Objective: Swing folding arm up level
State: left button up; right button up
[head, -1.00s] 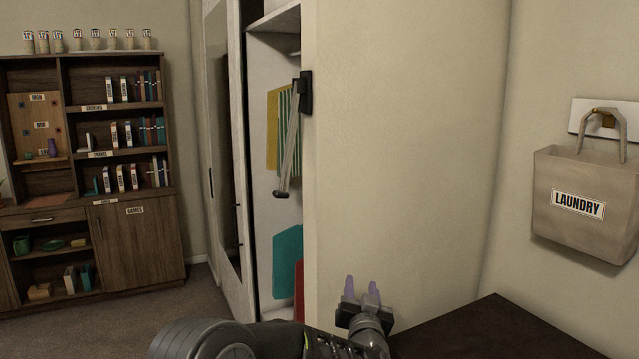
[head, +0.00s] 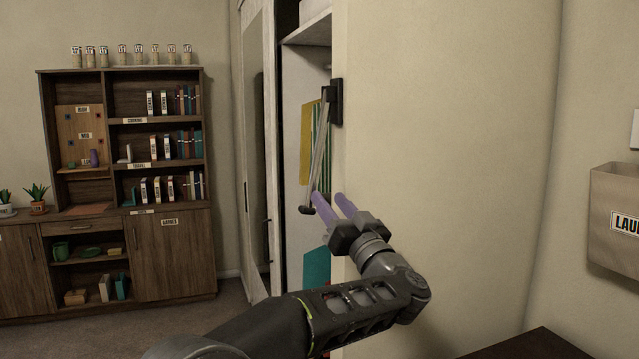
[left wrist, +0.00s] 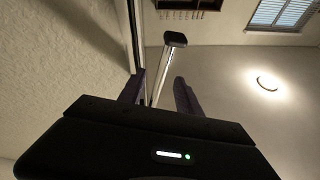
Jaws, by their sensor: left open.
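The folding arm (head: 318,150) is a thin grey metal rod with a dark tip. It hangs down, slightly slanted to the left, from a black bracket (head: 336,102) on the edge of the closet wall. In the left wrist view the folding arm (left wrist: 161,70) runs between the two fingers as seen from there, with its dark square end beyond the fingertips. My left gripper (head: 328,196) is open, with purple fingers pointing up beside the arm's lower end. I cannot tell whether they touch it. My right gripper is out of view.
The open closet (head: 305,75) holds yellow, green and teal hanging things behind the arm. A pale wall (head: 440,150) stands close on the right of my gripper. A laundry bag (head: 612,225) hangs at the far right. A wooden bookcase (head: 60,225) stands at the left.

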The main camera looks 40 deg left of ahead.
aim_at(316, 184)
pick_arm(q)
jog(key=shift+s+a+r+p, duration=0.1)
jog(key=shift+a+r+p, duration=0.15)
jog(key=shift+r+p, duration=0.25)
jog(key=shift+p+x, duration=0.8)
jog(key=shift+p, duration=0.35)
jog(key=p+x, duration=0.1)
jog(key=x, duration=0.4)
jog(key=shift+a+f, duration=0.1)
jog(key=shift+a, duration=0.15)
jog(key=shift+c, duration=0.3)
grip_shut()
